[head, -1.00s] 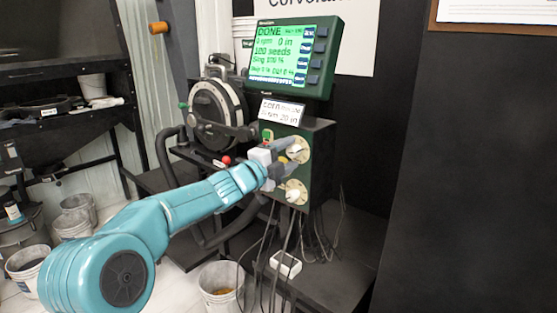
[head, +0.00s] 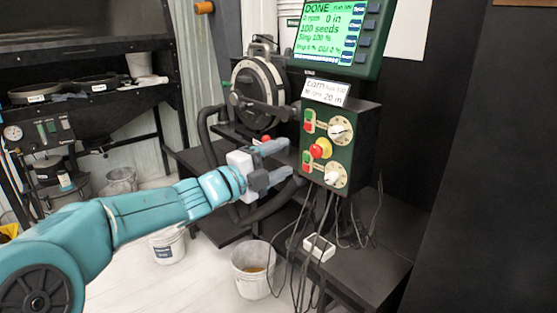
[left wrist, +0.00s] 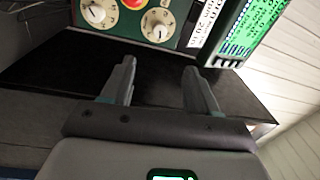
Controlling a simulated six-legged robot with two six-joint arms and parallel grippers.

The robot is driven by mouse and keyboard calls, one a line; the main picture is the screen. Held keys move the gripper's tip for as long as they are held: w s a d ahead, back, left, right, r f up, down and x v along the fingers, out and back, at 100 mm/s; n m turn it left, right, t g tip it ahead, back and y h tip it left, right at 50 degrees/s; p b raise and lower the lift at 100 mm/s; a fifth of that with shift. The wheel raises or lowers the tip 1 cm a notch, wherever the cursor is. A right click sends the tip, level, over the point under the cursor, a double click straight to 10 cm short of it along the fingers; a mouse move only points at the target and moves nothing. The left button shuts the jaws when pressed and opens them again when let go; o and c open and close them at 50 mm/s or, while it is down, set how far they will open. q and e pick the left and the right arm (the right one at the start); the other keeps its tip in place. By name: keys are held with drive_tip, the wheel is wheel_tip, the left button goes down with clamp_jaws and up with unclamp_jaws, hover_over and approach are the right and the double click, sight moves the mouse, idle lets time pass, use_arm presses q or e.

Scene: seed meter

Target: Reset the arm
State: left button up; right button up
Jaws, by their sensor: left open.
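My left arm comes in from the left in the head view. Its gripper (head: 278,163) is open and empty, in front of and to the left of the green control box (head: 358,155), apart from it. In the left wrist view both fingers (left wrist: 158,85) show spread with nothing between them, and the box's dials (left wrist: 158,24) lie beyond. The box carries two white dials, a red knob (head: 321,149) and small red-green switches. Above it a green-framed screen (head: 329,32) reads DONE and 100 seeds. My right gripper does not show.
A seed meter with a round disc (head: 257,92) stands behind the gripper. A bucket (head: 253,268) stands on the floor below, and cables hang under the box. A white power block (head: 319,248) lies on the black bench. Dark shelving stands at the left.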

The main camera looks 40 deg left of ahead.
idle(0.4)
use_arm(q)
drive_tip(key=w+d+f+n+g+h, duration=0.1)
drive_tip(key=w+d+f+n+g, duration=0.1)
drive_tip(key=d+f, duration=0.7)
drive_tip(key=w+d+f+n+g+h, duration=0.1)
drive_tip(key=w+d+f+g+h, duration=0.2)
drive_tip(key=f, duration=0.9)
drive_tip(key=w+d+f+n+g, duration=0.2)
drive_tip(key=d+f, duration=0.6)
drive_tip(key=f, duration=0.3)
drive_tip(key=s+d+f+n+g, duration=0.3)
drive_tip(key=s+d+f, duration=0.15)
drive_tip(key=f, duration=0.35)
drive_tip(key=s+d+f+n+g, duration=0.2)
drive_tip(key=s+d+f, duration=0.2)
drive_tip(key=s+f, duration=0.25)
drive_tip(key=s+d+f+n+g+y, duration=0.1)
drive_tip(key=s+f+n+g, duration=0.3)
drive_tip(key=s, duration=0.4)
drive_tip(key=s+d+f+n+g+y, duration=0.1)
drive_tip(key=s+f+n+g, duration=0.3)
drive_tip(key=s, duration=0.5)
wheel_tip(320, 180, up, 16)
drive_tip(key=n+t+p, duration=0.1)
drive_tip(key=p, duration=1.6)
drive_tip(key=shift+w+a+n, duration=0.25)
drive_tip(key=shift+n, duration=0.15)
